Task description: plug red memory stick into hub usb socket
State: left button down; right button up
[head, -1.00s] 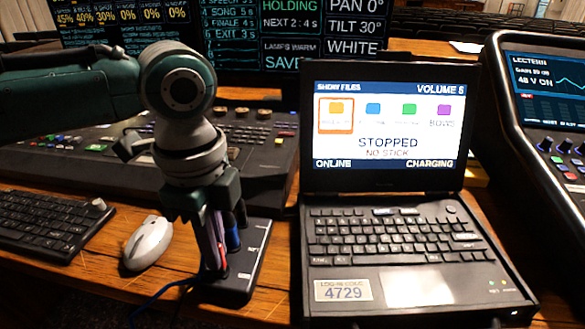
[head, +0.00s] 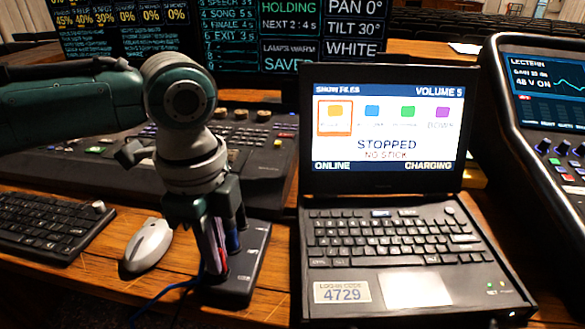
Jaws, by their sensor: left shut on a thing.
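My left gripper (head: 213,262) points down over the black hub (head: 252,262), which lies between the mouse and the laptop. Its fingers are shut on the red memory stick (head: 222,261), of which only a narrow red strip shows between them. The stick is low at the hub's top. The fingers hide its lower end and the socket, so I cannot tell whether it is in. A blue stick (head: 232,241) stands in the hub just behind the fingers. The laptop screen (head: 386,128) reads "STOPPED" and "NO STICK". My right gripper is not in view.
The open laptop (head: 400,240) stands close to the right of the hub. A grey mouse (head: 147,245) and a keyboard (head: 50,225) lie to the left. The mixing desk (head: 265,160) is behind.

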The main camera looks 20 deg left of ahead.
pick_arm(q)
jog(key=shift+f, duration=0.3)
jog(key=c, duration=0.9)
grip_release()
jog(key=shift+r, duration=0.1)
